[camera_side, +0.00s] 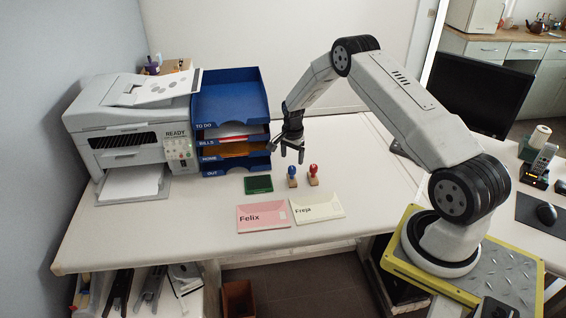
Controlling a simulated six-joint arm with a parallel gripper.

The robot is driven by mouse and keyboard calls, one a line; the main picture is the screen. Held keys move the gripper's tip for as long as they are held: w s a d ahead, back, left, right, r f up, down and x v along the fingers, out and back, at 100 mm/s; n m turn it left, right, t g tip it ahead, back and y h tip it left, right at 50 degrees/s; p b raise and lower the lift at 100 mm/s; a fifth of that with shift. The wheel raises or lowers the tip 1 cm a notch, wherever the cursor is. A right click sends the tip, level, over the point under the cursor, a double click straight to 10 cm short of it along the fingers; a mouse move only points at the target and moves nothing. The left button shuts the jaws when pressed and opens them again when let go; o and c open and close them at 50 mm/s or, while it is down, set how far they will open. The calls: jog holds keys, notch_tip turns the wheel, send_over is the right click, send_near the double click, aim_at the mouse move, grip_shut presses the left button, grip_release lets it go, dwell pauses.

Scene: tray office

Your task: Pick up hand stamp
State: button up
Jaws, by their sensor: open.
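Two hand stamps stand upright on the white desk. One is a hand stamp with a blue knob (292,171) and a wooden base. The other is a hand stamp with a red knob (313,170), just to its right. My gripper (291,157) points down above the blue-knobbed stamp, open and empty. It appears apart from both stamps, though the exact height is hard to judge. A green ink pad (258,184) lies to the left of the stamps.
A pink envelope marked Felix (263,218) and a cream envelope marked Freja (317,207) lie in front of the stamps. Blue stacked trays (231,109) and a white printer (124,136) stand at the left. The desk right of the stamps is clear.

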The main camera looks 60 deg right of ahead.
aim_at(292, 168)
jog(key=shift+f, duration=1)
jog(key=shift+f, duration=2.6)
grip_shut()
